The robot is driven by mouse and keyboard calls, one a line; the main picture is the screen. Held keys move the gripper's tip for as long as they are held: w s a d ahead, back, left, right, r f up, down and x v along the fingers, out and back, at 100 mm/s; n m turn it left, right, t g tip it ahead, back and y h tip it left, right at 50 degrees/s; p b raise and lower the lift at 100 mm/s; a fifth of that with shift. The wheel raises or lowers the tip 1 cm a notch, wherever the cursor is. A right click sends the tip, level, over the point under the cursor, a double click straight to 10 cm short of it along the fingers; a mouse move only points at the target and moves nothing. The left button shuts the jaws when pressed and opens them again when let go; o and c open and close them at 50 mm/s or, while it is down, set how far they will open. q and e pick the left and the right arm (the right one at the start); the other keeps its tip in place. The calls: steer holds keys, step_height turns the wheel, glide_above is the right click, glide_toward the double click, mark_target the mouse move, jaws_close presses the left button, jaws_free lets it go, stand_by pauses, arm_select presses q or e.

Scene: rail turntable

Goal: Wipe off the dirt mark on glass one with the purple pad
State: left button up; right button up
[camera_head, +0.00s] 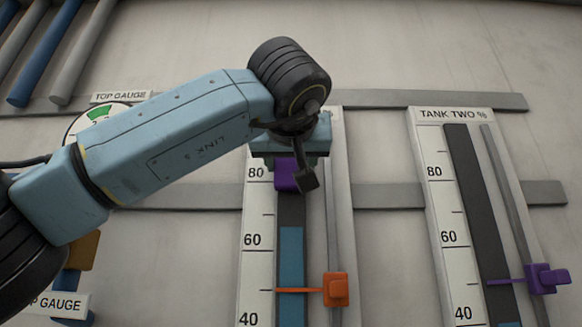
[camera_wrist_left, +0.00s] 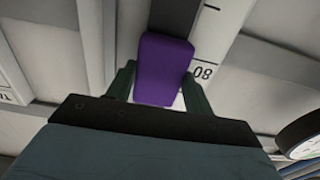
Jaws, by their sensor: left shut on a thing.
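My left gripper (camera_head: 288,168) is shut on the purple pad (camera_head: 286,178) near the 80 mark of the left tank gauge. The pad is over the upper part of that gauge's dark glass column, glass one (camera_head: 291,208); whether it touches cannot be told. The pad also shows between the two fingers in the left wrist view (camera_wrist_left: 163,68). The blue fill in the column stands a little above 60. No dirt mark shows; the gauge's top and title are hidden behind my gripper. My right gripper is not in view.
An orange slider (camera_head: 335,289) sits on the rail right of glass one. The tank two gauge (camera_head: 455,114) with a purple slider (camera_head: 540,279) stands to the right. A round top gauge (camera_head: 84,118) is partly behind my left arm. Grey bars (camera_head: 390,196) cross the wall.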

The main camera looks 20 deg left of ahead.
arm_select(q)
steer(key=shift+r, duration=2.95)
steer(key=shift+w+f+b, duration=0.1)
steer(key=shift+f+b, duration=4.5)
steer(key=shift+f, duration=1.9)
step_height(320, 180, up, 13)
steer(key=p, duration=0.9)
glide_above(291, 209)
steer(key=v, duration=0.4)
steer(key=shift+w, duration=0.2)
steer(key=shift+s, duration=0.1)
steer(key=b+v, duration=0.1)
steer(key=v, duration=0.4)
steer(key=shift+s, duration=0.4)
